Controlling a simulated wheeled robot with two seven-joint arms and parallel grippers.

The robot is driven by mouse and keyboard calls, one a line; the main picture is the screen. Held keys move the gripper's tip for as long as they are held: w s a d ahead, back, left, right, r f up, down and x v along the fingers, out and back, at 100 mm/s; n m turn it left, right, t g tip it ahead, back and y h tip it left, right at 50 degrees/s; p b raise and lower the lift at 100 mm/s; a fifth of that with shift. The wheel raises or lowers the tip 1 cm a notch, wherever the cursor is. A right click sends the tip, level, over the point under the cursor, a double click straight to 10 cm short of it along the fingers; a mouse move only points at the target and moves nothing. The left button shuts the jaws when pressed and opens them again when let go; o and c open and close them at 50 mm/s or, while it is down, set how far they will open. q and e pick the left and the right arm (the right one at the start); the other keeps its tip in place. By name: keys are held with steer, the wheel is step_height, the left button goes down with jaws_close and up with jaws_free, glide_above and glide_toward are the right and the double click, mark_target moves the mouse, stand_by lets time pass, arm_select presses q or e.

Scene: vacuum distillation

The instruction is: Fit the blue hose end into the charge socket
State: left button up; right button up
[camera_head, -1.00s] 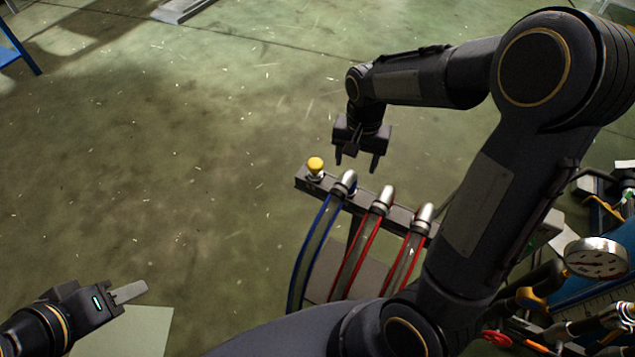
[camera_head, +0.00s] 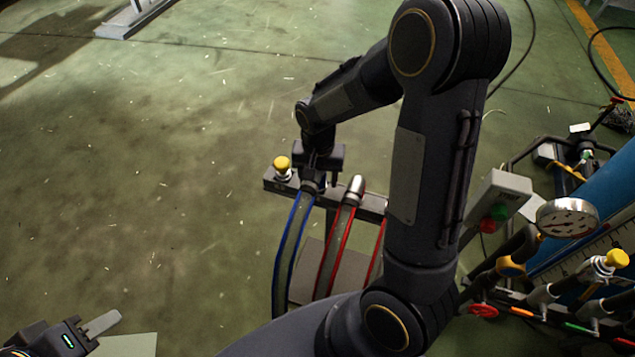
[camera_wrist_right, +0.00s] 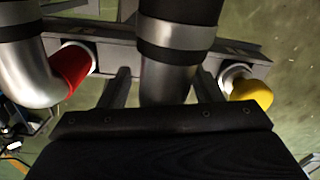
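The blue hose (camera_head: 291,240) rises in an arc to the rack (camera_head: 270,186), where its metal end (camera_head: 311,185) sits. My right gripper (camera_head: 320,178) is over this end. In the right wrist view, the fingers of my right gripper (camera_wrist_right: 163,88) are open on both sides of a grey metal hose end (camera_wrist_right: 168,75), with narrow gaps showing. My left gripper (camera_head: 95,328) is at the lower left, away from the hoses; only one finger shows clearly, and I see nothing held. I cannot tell which fitting is the charge socket.
A yellow-capped fitting (camera_head: 282,167) stands left of the blue hose end. Red-striped hoses (camera_head: 338,245) sit to its right, close to my gripper. At right are a pressure gauge (camera_head: 567,217), a control box (camera_head: 497,203) and another yellow-capped valve (camera_head: 616,259). The floor at left is clear.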

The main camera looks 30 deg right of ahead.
jaws_close()
steer(key=shift+r, duration=0.1)
